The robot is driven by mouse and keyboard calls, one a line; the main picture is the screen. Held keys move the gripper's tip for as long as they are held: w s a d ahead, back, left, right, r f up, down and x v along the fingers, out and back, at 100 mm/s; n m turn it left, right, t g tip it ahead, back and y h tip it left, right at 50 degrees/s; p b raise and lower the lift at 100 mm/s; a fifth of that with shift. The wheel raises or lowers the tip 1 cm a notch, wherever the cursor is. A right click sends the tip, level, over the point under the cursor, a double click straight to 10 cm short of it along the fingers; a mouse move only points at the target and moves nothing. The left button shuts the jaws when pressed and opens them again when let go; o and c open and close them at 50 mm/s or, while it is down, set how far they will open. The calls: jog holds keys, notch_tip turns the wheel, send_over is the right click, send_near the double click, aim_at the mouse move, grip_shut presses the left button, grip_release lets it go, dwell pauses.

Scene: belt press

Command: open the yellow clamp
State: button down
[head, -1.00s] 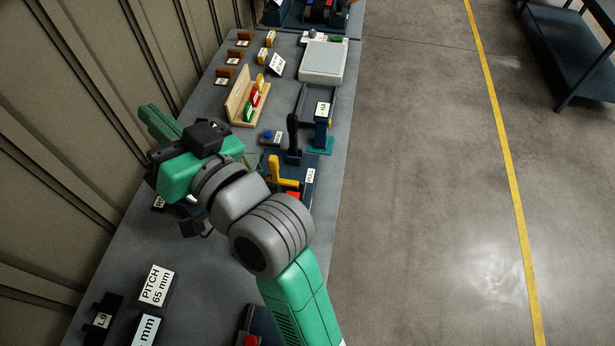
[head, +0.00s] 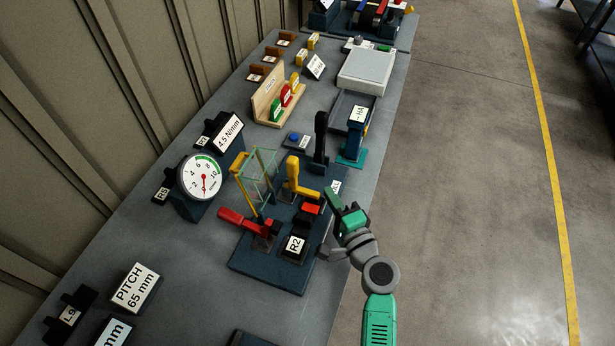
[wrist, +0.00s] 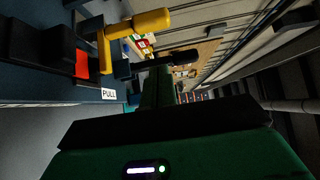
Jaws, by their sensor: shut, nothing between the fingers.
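The yellow clamp (head: 292,172) stands on the dark blue press base (head: 270,278), with one arm upright and another lying low toward the right. In the wrist view the yellow clamp (wrist: 150,21) shows at the upper left, beside a red block (wrist: 82,64). My gripper (head: 331,197) is at the right edge of the bench, just right of the clamp and apart from it. In the wrist view my gripper (wrist: 158,75) has its green fingers together with nothing between them. A PULL label (wrist: 109,94) shows below the clamp.
A red-handled clamp (head: 240,222) and an R2 block (head: 295,246) share the base. A thin glass-like guard frame (head: 257,172) stands left of the yellow clamp. A black upright handle (head: 321,140) rises behind it. A gauge (head: 203,177) stands at the left.

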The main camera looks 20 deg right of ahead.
jog(key=w+a, duration=0.3)
jog(key=w, duration=0.4)
jog(key=shift+w+b, duration=0.3)
jog(key=shift+w, duration=0.1)
jog(key=shift+a, duration=0.1)
